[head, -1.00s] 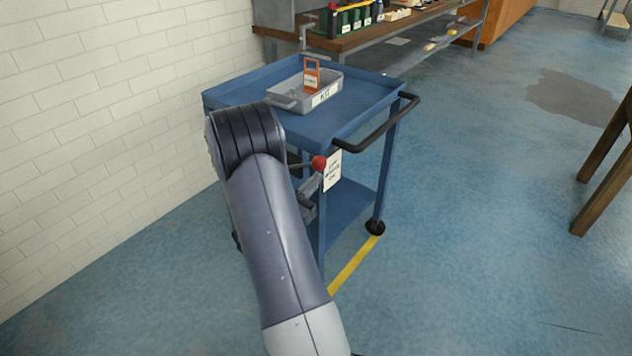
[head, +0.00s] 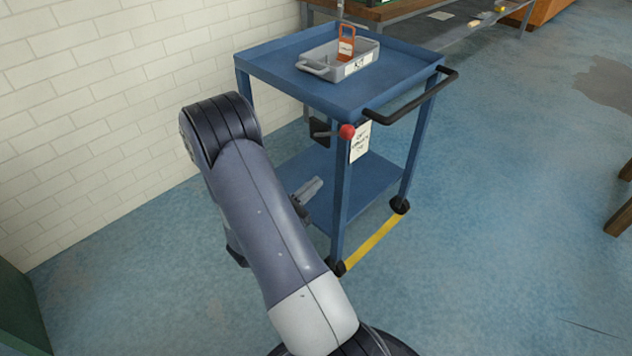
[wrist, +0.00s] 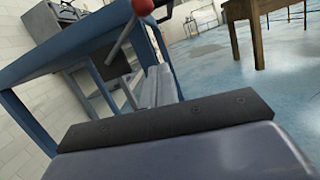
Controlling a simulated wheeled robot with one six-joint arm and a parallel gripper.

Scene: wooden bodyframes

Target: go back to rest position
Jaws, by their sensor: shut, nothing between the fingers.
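My arm reaches up from the bottom of the head view and bends over at its dark elbow. My gripper (head: 310,188) shows partly behind the arm, low beside the blue cart's near leg. In the wrist view my gripper (wrist: 158,82) is shut, with nothing visible between its fingers. It points toward the cart and appears apart from it.
A white brick wall (head: 110,100) stands left.

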